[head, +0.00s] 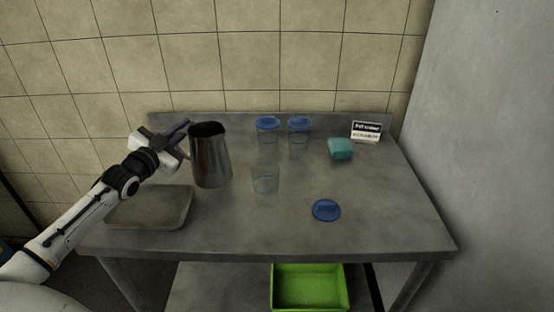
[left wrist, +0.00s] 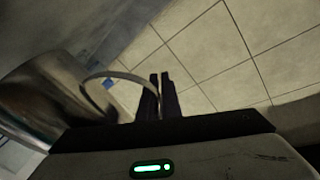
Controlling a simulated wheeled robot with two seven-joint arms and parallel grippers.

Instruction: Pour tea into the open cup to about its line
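A metal pitcher (head: 211,160) stands upright at the left of the table; its mouth is dark and any tea inside is hidden. My left gripper (head: 181,132) is at its left side. In the left wrist view the pitcher (left wrist: 50,95) and its loop handle (left wrist: 108,76) show, and the fingers (left wrist: 162,95) are close together at the handle, apparently shut on it. The clear open cup (head: 265,180) stands right of the pitcher and looks empty; its line cannot be made out. A loose blue lid (head: 326,210) lies to the right and nearer. My right gripper is not in view.
Two clear cups with blue lids (head: 268,124) (head: 299,124) stand behind the open cup. A teal sponge (head: 340,148) and a small sign (head: 366,131) are at the back right. A flat grey tray (head: 150,207) lies front left. A green bin (head: 309,288) is below the table (head: 385,225).

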